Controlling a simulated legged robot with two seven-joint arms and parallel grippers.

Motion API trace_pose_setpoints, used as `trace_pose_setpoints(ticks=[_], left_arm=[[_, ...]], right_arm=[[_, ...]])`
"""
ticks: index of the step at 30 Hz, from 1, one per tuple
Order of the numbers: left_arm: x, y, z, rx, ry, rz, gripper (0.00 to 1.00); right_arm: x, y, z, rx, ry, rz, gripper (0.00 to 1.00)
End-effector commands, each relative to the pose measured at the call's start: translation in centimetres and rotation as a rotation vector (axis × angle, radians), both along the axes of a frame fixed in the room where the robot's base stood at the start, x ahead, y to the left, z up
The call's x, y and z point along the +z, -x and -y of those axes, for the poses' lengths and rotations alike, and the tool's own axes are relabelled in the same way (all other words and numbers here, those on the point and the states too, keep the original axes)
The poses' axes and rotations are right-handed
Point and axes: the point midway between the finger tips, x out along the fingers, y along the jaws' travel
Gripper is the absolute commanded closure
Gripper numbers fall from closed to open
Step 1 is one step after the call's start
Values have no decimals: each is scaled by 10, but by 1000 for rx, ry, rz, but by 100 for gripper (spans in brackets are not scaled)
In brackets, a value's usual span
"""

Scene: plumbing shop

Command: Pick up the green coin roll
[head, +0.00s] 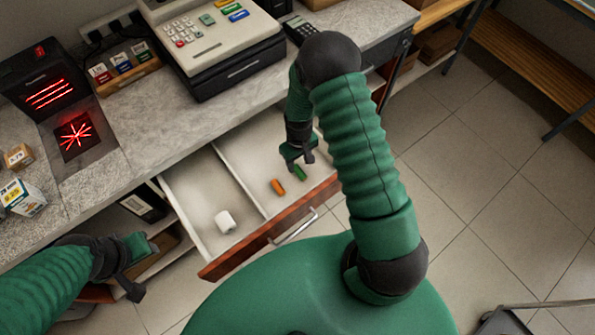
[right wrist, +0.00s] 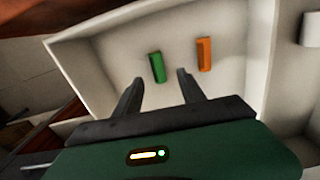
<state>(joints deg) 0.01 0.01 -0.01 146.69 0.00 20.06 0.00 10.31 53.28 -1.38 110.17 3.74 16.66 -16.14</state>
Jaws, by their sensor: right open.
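The green coin roll (head: 299,173) lies in the right compartment of the open drawer (head: 240,247). In the right wrist view the green coin roll (right wrist: 157,67) lies beyond and between my open fingertips, apart from them. My right gripper (head: 297,163) is inside the drawer's area, just above the roll; it also shows in the right wrist view (right wrist: 160,85), open and empty. My left gripper (head: 143,268) is at the lower left, beside the counter and away from the drawer, with its fingers apart and nothing between them.
An orange coin roll (head: 278,187) lies just beside the green one; it also shows in the right wrist view (right wrist: 204,54). A white block (head: 225,221) sits in the left compartment. The drawer's divider and walls stand close by. A cash register (head: 205,40) is on the counter.

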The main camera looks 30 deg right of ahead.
Motion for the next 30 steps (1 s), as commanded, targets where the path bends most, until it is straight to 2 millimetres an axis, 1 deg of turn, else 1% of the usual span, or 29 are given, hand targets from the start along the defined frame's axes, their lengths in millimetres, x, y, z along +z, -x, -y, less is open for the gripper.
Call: trace_pose_setpoints(ticks=[1,5,9,12,15,20,23,30], left_arm=[[1,0,0,0,0,0,64],[4,0,0,0,0,0,64],[13,0,0,0,0,0,64],[13,0,0,0,0,1,64],[13,0,0,0,0,0,64],[13,0,0,0,0,0,64],[13,0,0,0,0,0,64],[13,0,0,0,0,0,64]], right_arm=[[-7,0,0,-1,0,-1,53],[-19,0,1,-1,-1,0,53],[-43,1,-2,0,-1,-2,53],[-60,0,-2,0,0,0,53],[-66,-1,-2,0,1,2,53],[-66,-1,-2,0,1,3,53],[-66,-1,-1,-1,0,3,64],[-66,-1,-1,-1,0,2,96]])
